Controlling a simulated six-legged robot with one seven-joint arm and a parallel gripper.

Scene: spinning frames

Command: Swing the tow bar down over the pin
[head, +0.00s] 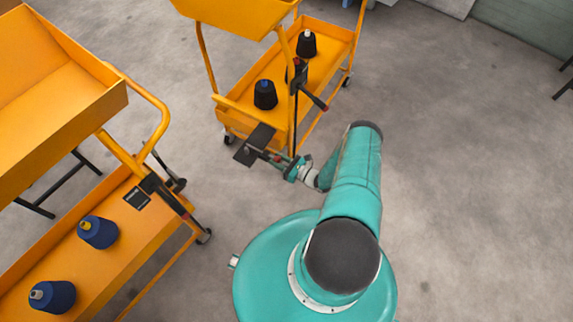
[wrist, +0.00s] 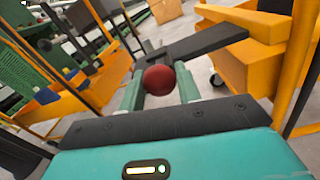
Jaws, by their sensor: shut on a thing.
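The tow bar (head: 262,137) is a flat dark bar at the near end of the right orange cart. In the wrist view the bar (wrist: 205,42) runs from the orange cart on the right to behind a red ball knob (wrist: 158,80). My gripper (head: 283,162) is beside the bar in the head view. In the wrist view my gripper (wrist: 160,88) has its two green fingers closed on either side of the red knob. I cannot make out the pin for certain.
The right cart (head: 334,30) carries dark spools and an upright post with a dark lever (head: 313,98). The left cart (head: 65,262) carries blue spools (head: 97,231). Bare floor (head: 215,170) lies between the carts. The floor to the right is clear.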

